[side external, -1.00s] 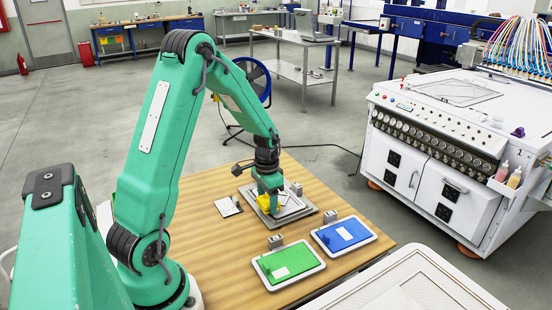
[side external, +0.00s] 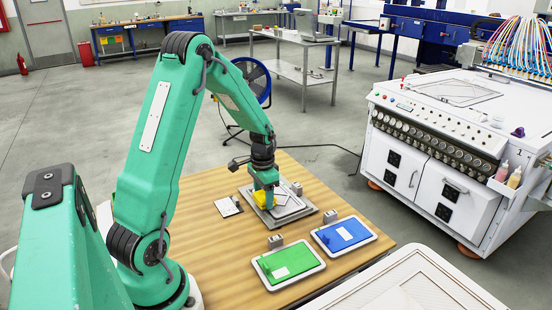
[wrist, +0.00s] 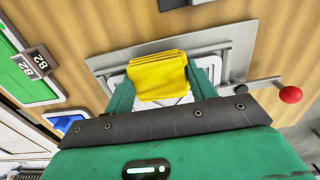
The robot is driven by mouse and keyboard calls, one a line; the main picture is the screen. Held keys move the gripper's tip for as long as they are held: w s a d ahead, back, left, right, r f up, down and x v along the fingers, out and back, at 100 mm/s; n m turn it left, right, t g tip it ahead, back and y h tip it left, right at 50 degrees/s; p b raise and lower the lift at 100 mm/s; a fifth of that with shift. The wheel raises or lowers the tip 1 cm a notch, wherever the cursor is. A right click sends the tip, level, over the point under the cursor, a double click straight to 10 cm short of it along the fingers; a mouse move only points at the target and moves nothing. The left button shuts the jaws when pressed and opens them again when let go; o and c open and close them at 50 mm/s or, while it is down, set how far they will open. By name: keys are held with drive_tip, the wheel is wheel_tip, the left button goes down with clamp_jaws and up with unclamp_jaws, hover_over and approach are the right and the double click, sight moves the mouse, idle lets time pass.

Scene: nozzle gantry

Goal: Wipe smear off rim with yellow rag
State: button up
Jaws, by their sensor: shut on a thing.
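My gripper (side external: 264,200) is shut on the yellow rag (wrist: 158,77), which shows folded between the fingers in the wrist view. In the side view only part of the rag (side external: 259,196) shows beside the gripper. The gripper is over the far left part of a grey metal tray with a raised rim (side external: 295,217) on the wooden table. In the wrist view the rag covers part of the tray (wrist: 115,57). I cannot tell whether the rag touches the rim. No smear can be made out in these views.
A green panel (side external: 289,264) and a blue panel (side external: 343,235) lie at the table's front right. Small grey blocks (side external: 275,241) stand near them. A clipboard-like plate (side external: 228,206) lies left of the tray. A red knob (wrist: 290,94) shows at right in the wrist view.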

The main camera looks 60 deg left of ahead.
drive_tip(key=shift+a, duration=2.75)
drive_tip(key=shift+a+r, duration=0.1)
drive_tip(key=shift+a, duration=0.05)
wheel_tip(320, 180, up, 8)
drive_tip(key=shift+d, duration=0.2)
